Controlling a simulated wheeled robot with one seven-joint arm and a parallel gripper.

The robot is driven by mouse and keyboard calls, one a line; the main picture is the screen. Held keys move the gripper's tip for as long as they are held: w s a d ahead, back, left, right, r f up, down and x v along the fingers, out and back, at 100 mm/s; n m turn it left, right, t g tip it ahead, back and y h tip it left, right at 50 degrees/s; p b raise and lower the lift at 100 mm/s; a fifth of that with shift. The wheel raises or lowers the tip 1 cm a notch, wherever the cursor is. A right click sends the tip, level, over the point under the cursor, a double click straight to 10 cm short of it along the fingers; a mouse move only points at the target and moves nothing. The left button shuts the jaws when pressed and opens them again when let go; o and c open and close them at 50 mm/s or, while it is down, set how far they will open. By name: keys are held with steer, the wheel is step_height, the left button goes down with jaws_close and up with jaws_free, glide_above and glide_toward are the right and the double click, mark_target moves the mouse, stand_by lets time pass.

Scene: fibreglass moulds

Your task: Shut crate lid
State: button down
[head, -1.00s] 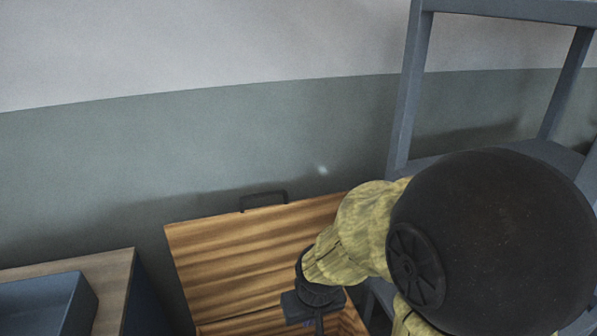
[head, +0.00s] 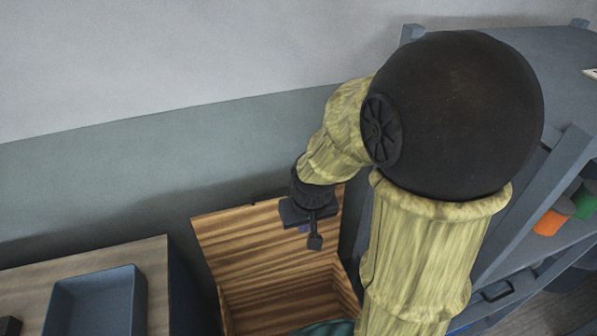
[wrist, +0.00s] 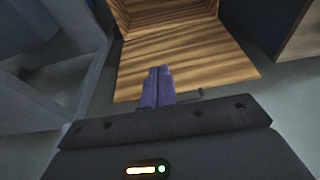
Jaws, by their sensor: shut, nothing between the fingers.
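The wooden crate (head: 318,290) stands open near the wall, its interior partly in view. Its striped wooden lid (head: 240,240) is raised, leaning back toward the wall. In the wrist view the lid (wrist: 200,65) spreads below the crate's opening (wrist: 165,14), with a dark handle (wrist: 188,96) at its edge. My gripper (head: 304,230) is in front of the lid's upper right part in the head view. Its purple fingers (wrist: 158,72) are together and empty, overlapping the lid near the handle in the wrist view. I cannot tell whether they touch it.
A bench (head: 150,258) with a blue-grey tray (head: 95,305) stands left of the crate. A grey shelf rack (head: 555,75) stands right, holding orange (head: 548,222) and green (head: 584,204) items. A teal thing (head: 332,328) shows at the crate's bottom. The wall is close behind.

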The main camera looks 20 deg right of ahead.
steer(key=w+d+f+p, duration=0.1)
steer(key=w+d, duration=0.2)
steer(key=w, duration=0.9)
steer(key=w+d+f+p, duration=0.1)
steer(key=w+d+f, duration=0.1)
steer(key=w, duration=1)
steer(key=shift+d, duration=0.45)
steer(key=p+x, duration=0.3)
steer(key=x, duration=0.7)
steer(key=s+p, duration=0.1)
steer(key=s, duration=0.1)
steer(key=s+p, duration=0.1)
steer(key=shift+s+r, duration=0.2)
steer(key=shift+s, duration=0.2)
steer(key=shift+s, duration=0.1)
